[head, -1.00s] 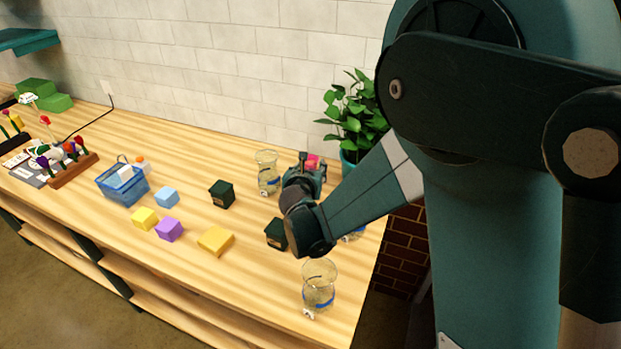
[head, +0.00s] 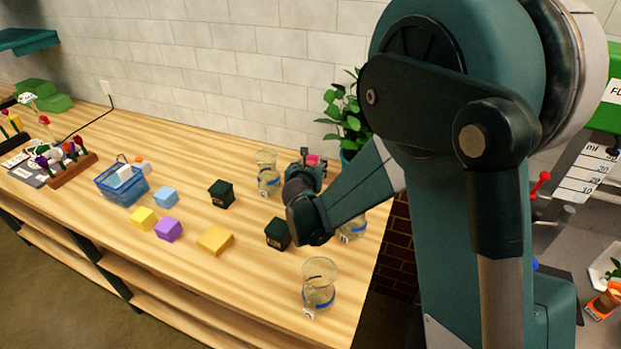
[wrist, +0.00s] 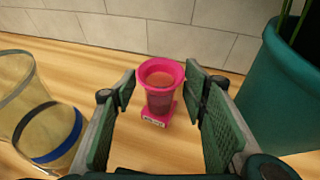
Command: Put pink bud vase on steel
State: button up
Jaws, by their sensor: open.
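The pink bud vase (wrist: 160,88) stands upright on the wooden counter in the wrist view, with a small white label at its base. Its rim also shows as a bit of pink in the head view (head: 313,160), mostly hidden behind my gripper. My gripper (wrist: 160,82) is open, with one finger on either side of the vase and visible gaps to it. In the head view my gripper (head: 311,166) is low over the back right of the counter. I cannot make out which surface is the steel.
A glass vase with a blue band (wrist: 55,130) stands close left of my gripper, and a teal plant pot (wrist: 275,90) close right. A tiled wall (wrist: 160,25) is behind. Dark boxes (head: 221,194), coloured blocks (head: 215,240) and a blue basket (head: 122,185) stand left on the counter.

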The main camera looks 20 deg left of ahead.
grip_shut()
jog(key=shift+r, duration=0.1)
notch_tip(320, 180, up, 10)
jog(key=p, duration=0.1)
jog(key=shift+p, duration=0.3)
dwell(0.6)
dwell(0.7)
